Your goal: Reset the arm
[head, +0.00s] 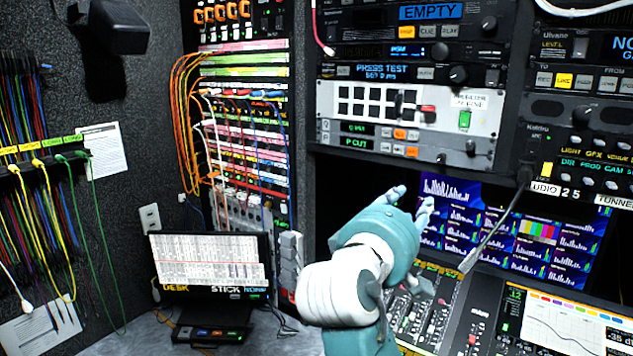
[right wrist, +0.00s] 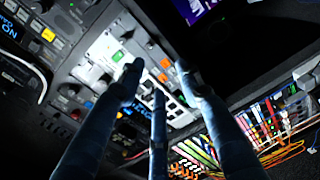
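My right gripper (head: 413,200) is a teal, multi-fingered hand on a white and teal arm, raised in the middle of the head view in front of the rack equipment. Its fingers point up and to the right. In the right wrist view the three dark fingers of my right gripper (right wrist: 158,75) are spread apart with nothing between them. Behind them is the white switch panel (right wrist: 105,48), which also shows in the head view (head: 352,128). My left gripper is in neither view.
A small monitor (head: 212,262) stands on the desk at the lower left. A patch bay with orange and white cables (head: 240,130) is left of my arm. A mixing console (head: 432,312) and a tablet-like screen (head: 560,325) lie at lower right, below a display wall (head: 520,235).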

